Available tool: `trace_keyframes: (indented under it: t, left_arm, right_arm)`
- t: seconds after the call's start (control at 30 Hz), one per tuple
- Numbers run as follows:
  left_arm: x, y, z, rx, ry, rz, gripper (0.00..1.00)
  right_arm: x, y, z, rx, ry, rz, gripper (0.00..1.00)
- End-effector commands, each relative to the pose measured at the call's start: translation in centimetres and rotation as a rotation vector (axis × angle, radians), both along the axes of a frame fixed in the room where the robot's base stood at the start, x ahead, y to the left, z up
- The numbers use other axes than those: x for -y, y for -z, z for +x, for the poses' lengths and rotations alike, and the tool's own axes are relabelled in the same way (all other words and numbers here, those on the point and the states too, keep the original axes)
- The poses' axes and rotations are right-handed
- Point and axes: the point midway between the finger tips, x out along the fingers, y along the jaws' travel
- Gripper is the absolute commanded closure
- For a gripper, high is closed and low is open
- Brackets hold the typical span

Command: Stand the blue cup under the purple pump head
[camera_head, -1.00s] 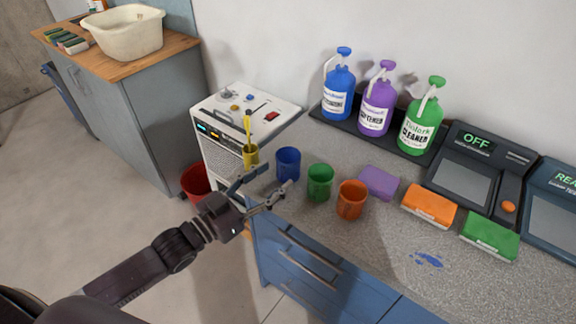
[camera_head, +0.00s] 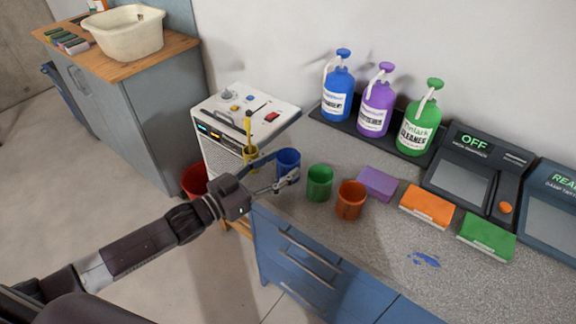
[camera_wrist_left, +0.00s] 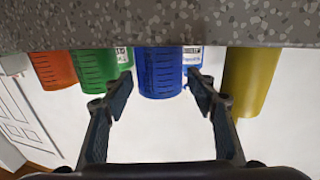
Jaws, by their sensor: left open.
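The blue cup (camera_head: 288,162) stands upright near the left end of the counter. My left gripper (camera_head: 276,170) is open, with its fingers just in front of the cup. In the left wrist view, which shows the scene upside down, the blue cup (camera_wrist_left: 159,72) lies between the open fingers (camera_wrist_left: 160,95) and a little beyond their tips. The purple pump bottle (camera_head: 376,104), with its purple pump head (camera_head: 387,66), stands between the blue and green bottles on a dark tray (camera_head: 349,124). The space below its nozzle is empty. My right gripper is not in view.
A yellow cup (camera_head: 252,155) holding a yellow tool stands left of the blue cup. Green (camera_head: 319,183) and orange (camera_head: 350,200) cups stand to its right. Purple (camera_head: 378,183), orange and green sponges lie beyond. Counter between cups and bottles is mostly clear.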

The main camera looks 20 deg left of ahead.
Motion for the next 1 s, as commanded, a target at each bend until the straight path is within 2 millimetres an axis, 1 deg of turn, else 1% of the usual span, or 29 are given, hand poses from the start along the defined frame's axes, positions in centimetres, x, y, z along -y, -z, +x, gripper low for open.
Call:
trace_keyframes:
  t: [0.03,0.1,0.2,0.5,0.8,0.83,0.87,1.0]
  left_arm:
    - [0.4,-0.3,0.6,0.003,0.000,-0.002,0.48]
    - [0.8,-0.2,1.3,0.002,-0.001,-0.001,0.48]
    - [1.2,-0.1,1.8,0.002,0.000,-0.001,0.48]
    - [1.3,0.0,2.0,0.000,0.000,0.000,0.49]
    - [1.3,0.0,2.0,0.000,0.000,0.000,0.82]
    - [1.3,-0.1,2.0,0.001,0.000,-0.001,0.83]
    - [1.3,-0.1,2.0,0.001,0.000,-0.001,0.87]
    - [1.3,-0.1,2.0,0.001,0.000,-0.001,0.87]
  right_arm:
    - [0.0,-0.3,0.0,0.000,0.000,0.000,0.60]
    - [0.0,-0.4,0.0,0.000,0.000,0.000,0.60]
    - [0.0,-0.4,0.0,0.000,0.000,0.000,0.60]
    - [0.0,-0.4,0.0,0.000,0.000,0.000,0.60]
    - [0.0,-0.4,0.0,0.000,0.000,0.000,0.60]
    - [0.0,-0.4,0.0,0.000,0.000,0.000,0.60]
    - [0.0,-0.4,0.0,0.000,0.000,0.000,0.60]
    - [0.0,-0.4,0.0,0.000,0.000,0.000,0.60]
